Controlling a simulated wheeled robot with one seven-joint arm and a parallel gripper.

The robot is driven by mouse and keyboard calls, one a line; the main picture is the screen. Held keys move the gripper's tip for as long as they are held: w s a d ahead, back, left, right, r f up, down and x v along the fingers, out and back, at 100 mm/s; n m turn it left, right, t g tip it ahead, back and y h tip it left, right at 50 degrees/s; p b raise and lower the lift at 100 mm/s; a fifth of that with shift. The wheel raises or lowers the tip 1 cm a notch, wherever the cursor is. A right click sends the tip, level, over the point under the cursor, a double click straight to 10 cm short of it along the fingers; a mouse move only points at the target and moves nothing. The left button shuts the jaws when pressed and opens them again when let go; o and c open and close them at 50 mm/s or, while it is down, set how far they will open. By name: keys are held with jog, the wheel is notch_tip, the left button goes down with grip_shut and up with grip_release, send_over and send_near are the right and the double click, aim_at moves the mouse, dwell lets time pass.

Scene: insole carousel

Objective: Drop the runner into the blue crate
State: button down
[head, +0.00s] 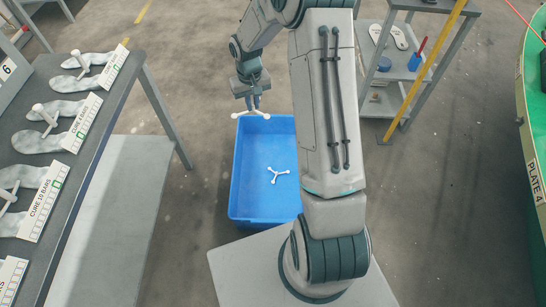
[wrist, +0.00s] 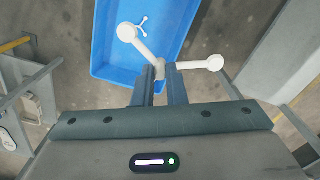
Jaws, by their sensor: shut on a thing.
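My gripper (head: 254,103) is shut on a white branched runner (head: 262,114) with round knobs at its ends. In the wrist view the runner (wrist: 143,46) sits between the two fingertips (wrist: 160,76), with its arms sticking out to both sides. The blue crate (head: 234,190) stands on the floor, and the held runner is over its far edge in the head view. The crate also shows beyond my fingers in the wrist view (wrist: 108,65). Another white three-armed runner (head: 279,175) lies on the crate's floor. The held runner's height above the rim is hard to tell.
A grey bench (head: 125,70) on the left holds grey insole-shaped moulds with white runners and label cards. A shelf rack (head: 400,70) with a yellow post stands at the back right. A green carousel edge (head: 530,130) is at the far right. Open floor lies around the crate.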

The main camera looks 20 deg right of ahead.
jog(key=w+d+f+b, duration=0.2)
jog(key=f+b, duration=0.7)
jog(key=f, duration=0.7)
jog(key=w+d+f+n+b, duration=0.1)
jog(key=d+f+b, duration=0.4)
jog(key=f+b, duration=0.5)
jog(key=w+d+f+b, duration=0.3)
jog(key=f+b, duration=0.7)
jog(key=f, duration=1.4)
jog(key=shift+w+d, duration=0.3)
jog(key=c, duration=1.4)
grip_release()
notch_tip(320, 180, up, 14)
jog(key=p, duration=0.4)
jog(key=shift+f+p, duration=0.1)
jog(key=shift+p, duration=0.25)
